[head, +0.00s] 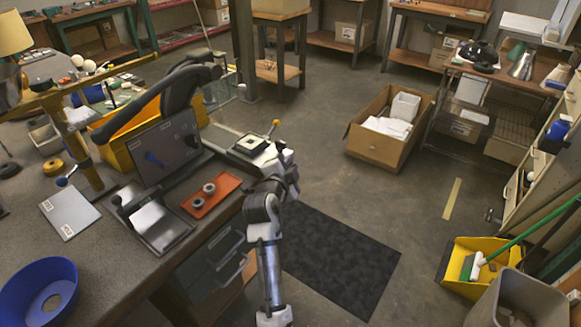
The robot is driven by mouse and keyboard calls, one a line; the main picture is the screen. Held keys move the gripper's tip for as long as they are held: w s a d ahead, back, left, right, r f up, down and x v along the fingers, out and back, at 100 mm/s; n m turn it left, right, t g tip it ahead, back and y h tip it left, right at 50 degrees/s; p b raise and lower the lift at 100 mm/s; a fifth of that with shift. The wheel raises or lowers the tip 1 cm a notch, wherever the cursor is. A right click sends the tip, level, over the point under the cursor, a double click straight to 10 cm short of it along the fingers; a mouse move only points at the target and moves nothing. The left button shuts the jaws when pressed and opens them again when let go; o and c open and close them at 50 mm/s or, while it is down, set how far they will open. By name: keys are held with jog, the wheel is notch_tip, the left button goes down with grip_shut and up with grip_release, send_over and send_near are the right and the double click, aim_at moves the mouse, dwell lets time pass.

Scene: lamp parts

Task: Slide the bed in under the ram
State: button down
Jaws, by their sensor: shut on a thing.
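A pale unit with a black square plate (252,143) sits at the right edge of the bench. A thin lever with a yellow knob (274,123) rises behind it. This unit may be the bed, but I cannot tell for certain. My gripper (273,160) is at the unit's right side, shut on part of it; my wrist hides the fingertips and the contact. I cannot make out which part is the ram.
A red-orange tray (226,184) with two grey rings lies close to my gripper's left. A yellow bin (118,152), a white-labelled plate (69,214) and a blue bowl (62,270) crowd the bench (125,275). A cardboard box (372,147) stands on open floor to the right.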

jog(key=w+a+b, duration=0.2)
jog(key=a, duration=0.1)
jog(key=shift+w+f, duration=0.1)
jog(key=shift+f, duration=0.3)
jog(key=c, duration=1.5)
grip_release()
jog(key=shift+a+r, duration=0.1)
jog(key=shift+r, duration=0.1)
jog(key=shift+b+v, duration=1.5)
jog(key=shift+v, duration=5.35)
jog(key=shift+c, duration=0.3)
